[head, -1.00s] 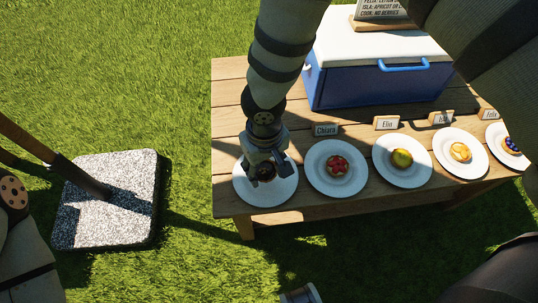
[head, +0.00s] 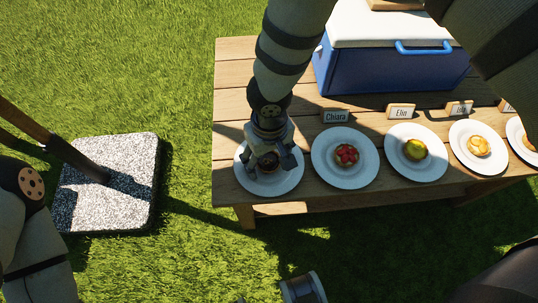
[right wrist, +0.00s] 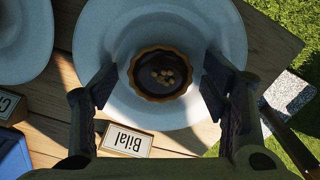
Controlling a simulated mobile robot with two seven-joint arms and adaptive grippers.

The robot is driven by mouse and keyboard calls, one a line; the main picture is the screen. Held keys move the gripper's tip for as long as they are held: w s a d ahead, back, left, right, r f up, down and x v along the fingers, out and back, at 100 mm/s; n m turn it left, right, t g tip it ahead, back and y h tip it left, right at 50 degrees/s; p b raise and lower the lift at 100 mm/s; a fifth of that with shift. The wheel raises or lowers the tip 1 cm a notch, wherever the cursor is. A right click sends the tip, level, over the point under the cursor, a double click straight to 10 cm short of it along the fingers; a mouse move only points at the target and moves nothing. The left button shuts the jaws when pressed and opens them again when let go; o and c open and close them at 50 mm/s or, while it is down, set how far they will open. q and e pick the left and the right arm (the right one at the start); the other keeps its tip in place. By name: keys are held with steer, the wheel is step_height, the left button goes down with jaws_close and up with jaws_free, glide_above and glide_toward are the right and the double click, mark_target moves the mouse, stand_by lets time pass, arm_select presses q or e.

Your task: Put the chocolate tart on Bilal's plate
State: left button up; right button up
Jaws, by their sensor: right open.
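The chocolate tart (right wrist: 160,74), dark with a golden crust and small nut-like bits on top, rests on Bilal's plate (right wrist: 115,30) in the right wrist view. The name card "Bilal" (right wrist: 126,140) stands beside that plate. In the head view the plate (head: 292,180) is the leftmost one, and the tart (head: 268,161) is partly hidden by my right gripper (head: 270,168). The right gripper is open, with its fingers on either side of the tart and gaps to it in the wrist view. The left gripper is not visible in the head view.
Plates with other tarts stand in a row to the right, by cards "Chiara" (head: 336,116), "Elin" (head: 401,111) and more. A blue cooler (head: 395,75) stands behind them on the wooden table (head: 228,100). A speckled stone slab (head: 125,195) lies on the grass at left.

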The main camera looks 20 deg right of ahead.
mark_target(269, 160)
step_height(269, 160, up, 12)
steer(key=p, duration=0.3)
steer(key=s+f+g+y, duration=0.1)
steer(key=s+f, duration=0.3)
steer(key=s, duration=0.3)
steer(key=s+d+f+m+g+y, duration=0.1)
steer(key=s+f+g, duration=0.1)
steer(key=s+f, duration=0.35)
steer(key=s+f+g+y, duration=0.1)
steer(key=s+f, duration=0.1)
steer(key=s, duration=0.7)
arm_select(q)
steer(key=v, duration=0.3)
arm_select(e)
steer(key=s+d+g+h, duration=0.1)
steer(key=s+d, duration=0.4)
steer(key=s, duration=0.4)
steer(key=s+d+h, duration=0.2)
steer(key=s+d, duration=0.3)
steer(key=s, duration=0.5)
steer(key=shift+s+d+f+m+g, duration=0.2)
steer(key=shift+f+m+g, duration=0.1)
steer(key=shift+g, duration=0.1)
